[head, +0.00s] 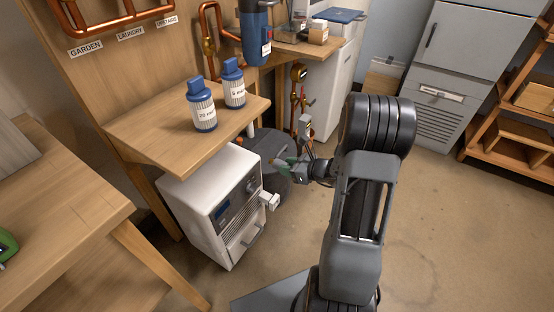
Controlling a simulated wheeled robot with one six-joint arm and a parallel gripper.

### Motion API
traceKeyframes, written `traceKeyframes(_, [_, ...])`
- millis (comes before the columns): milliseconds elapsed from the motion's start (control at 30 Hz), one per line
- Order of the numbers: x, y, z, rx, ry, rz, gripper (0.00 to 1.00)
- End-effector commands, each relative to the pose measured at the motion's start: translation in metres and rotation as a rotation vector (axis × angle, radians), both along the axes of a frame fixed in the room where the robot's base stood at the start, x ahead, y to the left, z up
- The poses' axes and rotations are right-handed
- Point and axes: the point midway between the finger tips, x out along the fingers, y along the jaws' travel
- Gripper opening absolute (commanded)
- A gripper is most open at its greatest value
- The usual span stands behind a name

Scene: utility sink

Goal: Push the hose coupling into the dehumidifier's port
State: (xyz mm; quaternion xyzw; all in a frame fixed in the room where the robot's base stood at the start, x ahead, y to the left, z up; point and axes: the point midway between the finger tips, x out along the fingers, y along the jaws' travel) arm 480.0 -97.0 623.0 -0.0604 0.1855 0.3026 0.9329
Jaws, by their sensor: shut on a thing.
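The dehumidifier (208,207) is a white box on the floor under a wooden shelf, with a dark display and a handle on its front. A small pale fitting (269,201) sticks out at its front right edge; it looks like the port, but its opening cannot be made out. My gripper (289,169) is in front of a dark grey round container, above and to the right of that fitting and apart from it. It is shut on a small greenish piece (283,163), which appears to be the hose coupling. The fingers partly hide the piece, and no hose can be clearly traced.
The wooden shelf (180,130) overhangs the dehumidifier and holds two blue-capped bottles (203,108). The dark round container (268,150) stands close behind my gripper. A wooden table (60,215) is at the left. The floor at front right is clear.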

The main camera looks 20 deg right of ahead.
Motion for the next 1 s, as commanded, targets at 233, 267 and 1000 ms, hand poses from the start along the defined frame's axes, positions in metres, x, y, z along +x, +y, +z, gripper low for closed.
traceKeyframes(233, [-0.02, -0.021, -0.061, 0.006, 0.007, -0.045, 0.1])
traceKeyframes(267, [-0.023, -0.024, -0.074, 0.007, 0.007, -0.053, 0.1])
traceKeyframes(1000, [-0.055, -0.067, -0.289, -0.002, -0.004, -0.03, 0.09])
